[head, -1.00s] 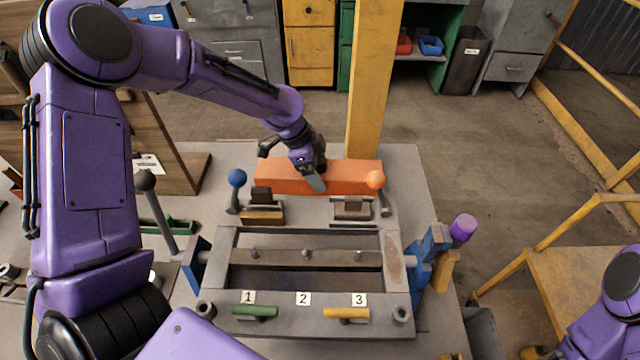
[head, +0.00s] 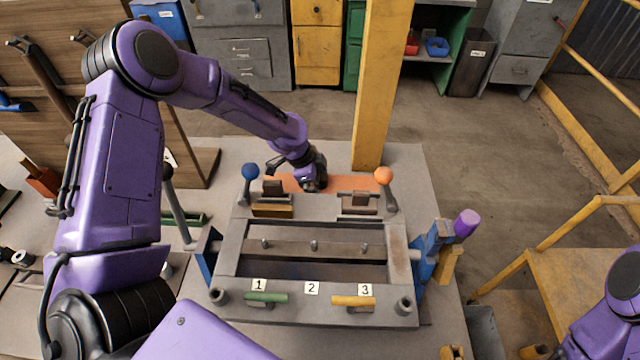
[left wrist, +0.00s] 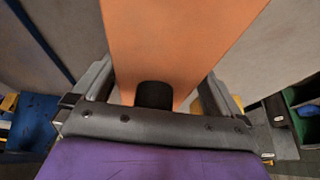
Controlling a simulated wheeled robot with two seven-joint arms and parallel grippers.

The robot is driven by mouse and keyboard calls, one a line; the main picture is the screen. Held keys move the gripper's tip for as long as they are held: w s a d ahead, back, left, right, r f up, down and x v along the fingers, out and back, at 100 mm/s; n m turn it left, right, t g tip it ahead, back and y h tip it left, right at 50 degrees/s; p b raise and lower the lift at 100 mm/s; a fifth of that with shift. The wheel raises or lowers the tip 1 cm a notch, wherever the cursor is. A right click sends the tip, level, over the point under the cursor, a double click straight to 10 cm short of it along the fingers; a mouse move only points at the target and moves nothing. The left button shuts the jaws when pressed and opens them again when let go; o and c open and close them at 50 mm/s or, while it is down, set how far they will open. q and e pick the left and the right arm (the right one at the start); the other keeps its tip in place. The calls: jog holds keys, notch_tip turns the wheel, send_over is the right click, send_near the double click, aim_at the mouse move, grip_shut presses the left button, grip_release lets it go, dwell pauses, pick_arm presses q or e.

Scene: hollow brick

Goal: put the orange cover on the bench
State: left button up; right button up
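The orange cover (head: 345,184) is a long flat bar, lying crosswise behind the grey fixture in the head view. Its lower part is hidden behind the fixture, so I cannot tell whether it touches the bench (head: 408,165). My left gripper (head: 313,184) is at the cover's middle from above. In the left wrist view the cover (left wrist: 170,40) fills the space between the two fingers, which lie against its sides; the gripper looks shut on it. My right arm shows only at the right edge, and its gripper is out of view.
The grey fixture (head: 398,265) with a blue ball knob (head: 250,171) and an orange ball knob (head: 384,175) stands just in front of the cover. A yellow post (head: 378,90) rises close behind it. Bare bench shows to the cover's right.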

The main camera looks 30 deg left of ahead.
pick_arm(q)
jog(key=shift+r, duration=0.45)
jog(key=b+v, duration=0.2)
jog(key=v, duration=0.9)
jog(key=shift+s+a+r, duration=0.15)
jog(key=shift+a+r, duration=0.05)
jog(key=shift+r, duration=0.1)
